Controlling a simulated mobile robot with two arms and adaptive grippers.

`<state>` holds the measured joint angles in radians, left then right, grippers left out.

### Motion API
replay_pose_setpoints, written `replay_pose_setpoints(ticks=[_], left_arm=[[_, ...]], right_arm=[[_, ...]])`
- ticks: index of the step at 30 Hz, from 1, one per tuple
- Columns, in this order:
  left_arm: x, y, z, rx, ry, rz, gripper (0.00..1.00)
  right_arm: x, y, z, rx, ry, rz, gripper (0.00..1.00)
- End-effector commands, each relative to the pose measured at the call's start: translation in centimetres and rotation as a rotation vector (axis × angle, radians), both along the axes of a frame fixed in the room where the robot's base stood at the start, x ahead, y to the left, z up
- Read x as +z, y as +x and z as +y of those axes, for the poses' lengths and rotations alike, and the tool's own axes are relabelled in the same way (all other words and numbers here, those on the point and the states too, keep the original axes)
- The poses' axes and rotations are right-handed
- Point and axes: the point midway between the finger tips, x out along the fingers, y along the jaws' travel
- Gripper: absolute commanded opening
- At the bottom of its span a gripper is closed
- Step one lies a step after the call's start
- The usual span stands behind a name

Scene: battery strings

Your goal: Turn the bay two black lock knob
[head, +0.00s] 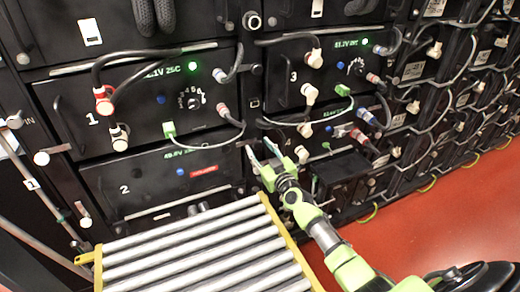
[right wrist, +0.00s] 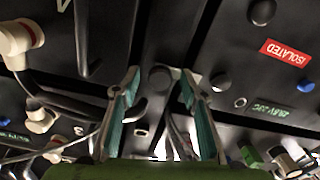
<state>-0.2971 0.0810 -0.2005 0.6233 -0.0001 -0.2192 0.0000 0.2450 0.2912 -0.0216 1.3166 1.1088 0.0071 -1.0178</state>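Bay two (head: 150,178) is the black panel at lower left in the head view, with a white 2, a green readout and a red label (head: 203,170). My right gripper (head: 262,150) is open at the right edge of this bay, near the frame post. In the right wrist view, a dark round knob (right wrist: 160,78) lies between the spread fingertips, with a visible gap to each finger. I cannot tell its turn angle. The red ISOLATED label (right wrist: 287,52) shows at right there. My left gripper is not in view.
A roller tray with yellow side rails (head: 195,245) stands in front below bay two. Cables with plugs hang across bay one (head: 140,115) above and bay three (head: 330,75) at right. The red floor (head: 440,225) is clear at right.

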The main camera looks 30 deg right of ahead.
Motion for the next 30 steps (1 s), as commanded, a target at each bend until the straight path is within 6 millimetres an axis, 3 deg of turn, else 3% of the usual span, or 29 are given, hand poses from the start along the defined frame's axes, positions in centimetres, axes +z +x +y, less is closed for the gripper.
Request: replay_pose_setpoints(ticks=[2,6,7,20,30], left_arm=[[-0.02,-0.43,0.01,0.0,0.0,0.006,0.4],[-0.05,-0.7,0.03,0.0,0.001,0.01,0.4],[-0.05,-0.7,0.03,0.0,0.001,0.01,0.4],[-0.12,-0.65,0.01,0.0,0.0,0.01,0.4],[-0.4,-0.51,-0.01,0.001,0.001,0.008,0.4]], right_arm=[[0.0,-0.02,-0.01,0.0,0.0,0.0,0.4],[0.0,-0.03,-0.02,0.0,0.0,0.0,0.04],[-0.01,-0.03,-0.01,0.0,0.0,0.0,0.02],[-0.05,-0.05,-0.01,0.0,0.063,-0.004,0.02],[-0.08,-0.05,0.0,0.0,0.316,-0.018,0.02]])
